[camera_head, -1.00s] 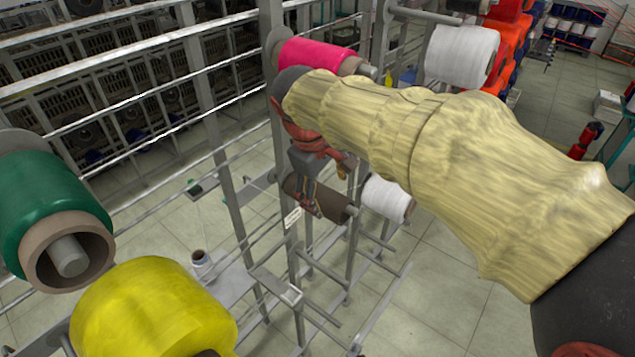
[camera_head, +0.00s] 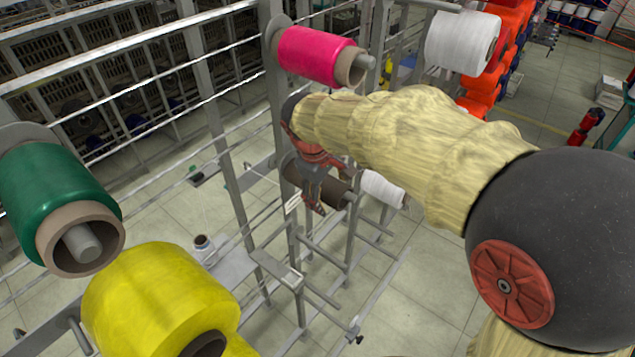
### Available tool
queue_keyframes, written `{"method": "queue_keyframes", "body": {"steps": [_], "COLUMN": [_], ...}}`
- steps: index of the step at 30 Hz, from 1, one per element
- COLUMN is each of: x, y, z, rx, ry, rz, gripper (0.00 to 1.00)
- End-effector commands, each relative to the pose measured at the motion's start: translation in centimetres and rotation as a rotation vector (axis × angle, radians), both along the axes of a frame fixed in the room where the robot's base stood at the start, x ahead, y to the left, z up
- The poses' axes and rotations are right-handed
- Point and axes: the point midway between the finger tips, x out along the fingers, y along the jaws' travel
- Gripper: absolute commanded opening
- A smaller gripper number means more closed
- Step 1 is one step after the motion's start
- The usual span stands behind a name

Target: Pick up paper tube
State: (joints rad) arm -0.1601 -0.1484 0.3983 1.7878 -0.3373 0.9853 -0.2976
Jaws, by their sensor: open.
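The paper tube (camera_head: 335,191), a dark brown bare cylinder, lies sideways on a grey peg of the metal rack, below the pink spool. My gripper (camera_head: 314,208) points down in front of its left part and hides some of it. The fingers are open, and nothing shows between them. From this view I cannot tell whether a finger touches the tube.
A pink spool (camera_head: 312,54) sits above my wrist, and a white spool (camera_head: 383,188) is just right of the tube. Another white spool (camera_head: 461,42) hangs upper right. Green (camera_head: 55,203) and yellow (camera_head: 160,300) spools stand at left. Rack bars (camera_head: 222,165) surround the gripper.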

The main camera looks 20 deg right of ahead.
Motion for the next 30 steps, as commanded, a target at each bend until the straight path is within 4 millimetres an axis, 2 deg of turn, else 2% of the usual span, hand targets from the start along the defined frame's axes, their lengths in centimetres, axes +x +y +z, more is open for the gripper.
{"method": "queue_keyframes", "body": {"steps": [26, 30], "x": [0.00, 0.01], "y": [0.02, 0.02], "z": [0.03, 0.05], "rx": [0.000, 0.001], "ry": [0.000, -0.001], "rz": [0.000, 0.000], "gripper": [0.25, 0.24]}}
